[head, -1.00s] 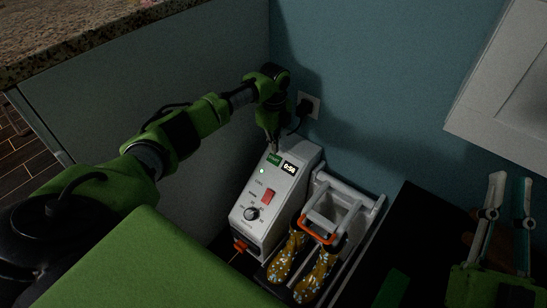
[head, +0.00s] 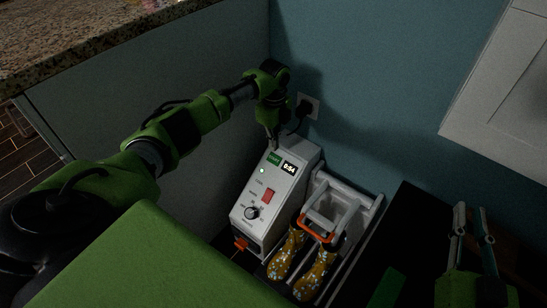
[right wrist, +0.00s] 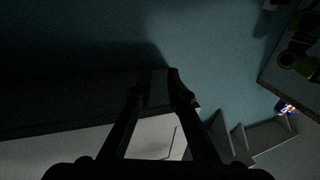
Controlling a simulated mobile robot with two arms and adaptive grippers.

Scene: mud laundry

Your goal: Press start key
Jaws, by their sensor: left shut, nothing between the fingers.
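A white-grey machine (head: 262,213) stands against the wall, with a green key (head: 274,159) at the top of its sloped panel. A small lit display (head: 290,168) sits beside the key, and a small green light glows below it. The panel also has a red switch (head: 268,195) and a dark knob (head: 252,212). My left gripper (head: 272,146) is shut and empty, pointing down at the top edge of the panel, by the green key. I cannot tell whether it touches the key. My right gripper (head: 472,222) is open and empty at the far right, away from the machine.
A grey rack (head: 352,208) with an orange-and-grey handle stands right of the machine. Patterned yellow boots (head: 287,255) stand in front of it. A wall socket (head: 308,104) with a plug is above. A white cabinet (head: 497,90) hangs at upper right.

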